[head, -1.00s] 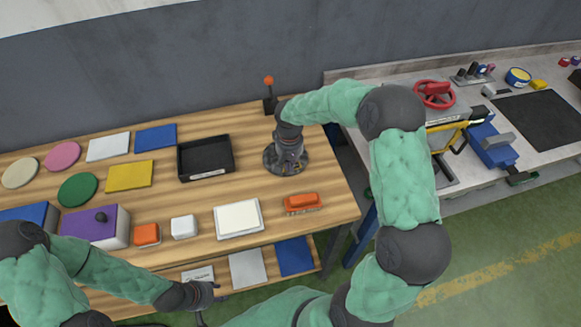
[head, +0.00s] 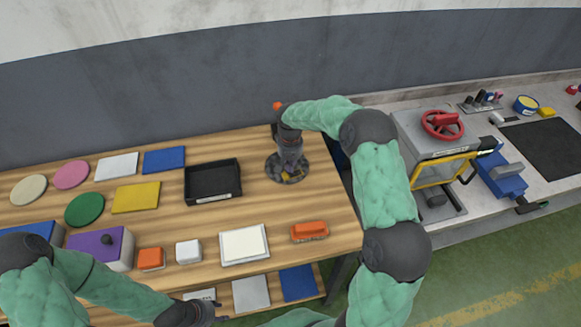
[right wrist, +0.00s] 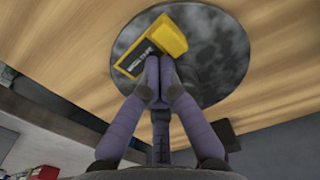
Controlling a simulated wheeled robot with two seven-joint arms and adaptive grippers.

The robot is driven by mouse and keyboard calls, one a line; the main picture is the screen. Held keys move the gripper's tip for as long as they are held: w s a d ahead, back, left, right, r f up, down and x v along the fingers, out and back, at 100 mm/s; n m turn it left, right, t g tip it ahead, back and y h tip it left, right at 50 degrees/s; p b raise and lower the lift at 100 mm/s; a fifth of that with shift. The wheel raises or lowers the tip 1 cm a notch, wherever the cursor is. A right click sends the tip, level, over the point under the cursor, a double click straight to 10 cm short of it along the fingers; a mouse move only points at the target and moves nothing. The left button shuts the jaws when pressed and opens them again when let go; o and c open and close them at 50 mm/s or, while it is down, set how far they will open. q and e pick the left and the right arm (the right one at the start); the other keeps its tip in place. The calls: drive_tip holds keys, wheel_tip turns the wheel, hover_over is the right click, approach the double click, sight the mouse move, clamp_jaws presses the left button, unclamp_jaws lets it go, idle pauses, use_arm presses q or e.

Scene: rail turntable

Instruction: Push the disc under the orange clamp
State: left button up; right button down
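A dark grey speckled disc (head: 273,172) lies on the wooden table near its back right; it also shows in the right wrist view (right wrist: 215,62). A yellow block with a black label (right wrist: 172,36) sits on the disc. My right gripper (right wrist: 158,82) points down over the disc with its fingertips together, against or just above the labelled side of the block; contact is unclear. An orange knob (head: 277,106) stands at the table's back edge, partly hidden by my right wrist; I cannot tell if it is the clamp. My left gripper (head: 212,306) hangs low at the front edge, its fingers unclear.
A black tray (head: 212,196) lies left of the disc. An orange brush-like piece (head: 310,231) and a white-topped plate (head: 244,245) lie in front. Coloured plates and round pads fill the left. A grey bench with a yellow-framed machine (head: 440,170) stands right.

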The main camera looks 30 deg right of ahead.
wheel_tip(320, 180, up, 12)
drive_tip(key=w+a+f+m+b, duration=0.1)
drive_tip(key=w+a+f+m, duration=0.1)
drive_tip(key=a+m, duration=0.8)
drive_tip(key=f+b, duration=0.1)
drive_tip(key=f, duration=0.2)
drive_tip(key=d+f+m+b, duration=0.1)
drive_tip(key=f, duration=0.2)
drive_tip(key=d+f+m, duration=0.1)
drive_tip(key=f, duration=0.3)
drive_tip(key=shift+s+d+b, duration=0.2)
drive_tip(key=shift+d+b, duration=0.05)
drive_tip(key=shift+b, duration=0.15)
drive_tip(key=d, duration=0.2)
drive_tip(key=shift+w+d+f+b, duration=0.15)
drive_tip(key=shift+w+d+b, duration=0.2)
drive_tip(key=shift+w+d, duration=0.15)
drive_tip(key=shift+d, duration=0.4)
drive_tip(key=shift+d, duration=0.15)
